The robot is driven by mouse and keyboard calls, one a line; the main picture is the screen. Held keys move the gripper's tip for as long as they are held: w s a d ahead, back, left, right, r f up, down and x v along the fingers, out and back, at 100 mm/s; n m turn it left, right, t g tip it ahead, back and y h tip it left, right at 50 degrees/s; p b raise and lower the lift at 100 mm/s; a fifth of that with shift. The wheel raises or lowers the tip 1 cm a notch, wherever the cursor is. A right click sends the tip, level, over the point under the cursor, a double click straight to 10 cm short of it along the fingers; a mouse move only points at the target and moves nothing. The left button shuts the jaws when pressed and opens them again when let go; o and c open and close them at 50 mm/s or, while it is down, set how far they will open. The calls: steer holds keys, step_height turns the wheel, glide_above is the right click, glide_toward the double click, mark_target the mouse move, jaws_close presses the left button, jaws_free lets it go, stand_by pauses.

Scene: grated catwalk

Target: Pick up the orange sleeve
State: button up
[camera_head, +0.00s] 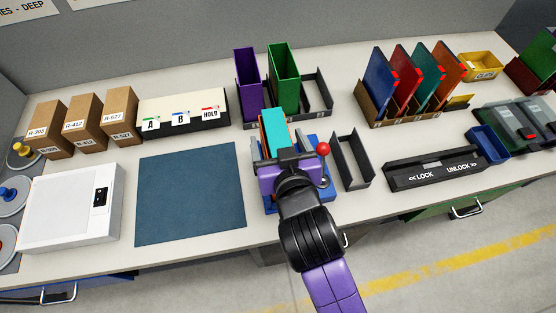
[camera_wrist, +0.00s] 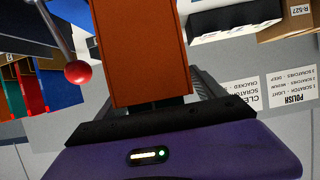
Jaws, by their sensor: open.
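An orange sleeve-like case (camera_head: 265,137) with a teal face stands in the blue device (camera_head: 314,139) with a red ball lever. Its broad orange side (camera_wrist: 142,50) fills the upper middle of the wrist view. My gripper (camera_head: 287,156) is open at the near end of this case, very close to it. The case hides most of the fingers in the wrist view, so I cannot tell whether they touch it. Another orange upright piece (camera_head: 449,66) stands at the right end of the rack with blue, red and teal ones, apart from my gripper.
The red lever ball (camera_head: 323,149) is close to the right of my gripper. Purple (camera_head: 247,80) and green (camera_head: 284,77) holders stand behind. An empty dark holder (camera_head: 352,160) is to the right. A bare blue mat (camera_head: 190,193) lies left.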

steer(key=c, duration=1.7)
steer(key=shift+r, duration=0.1)
jaws_close()
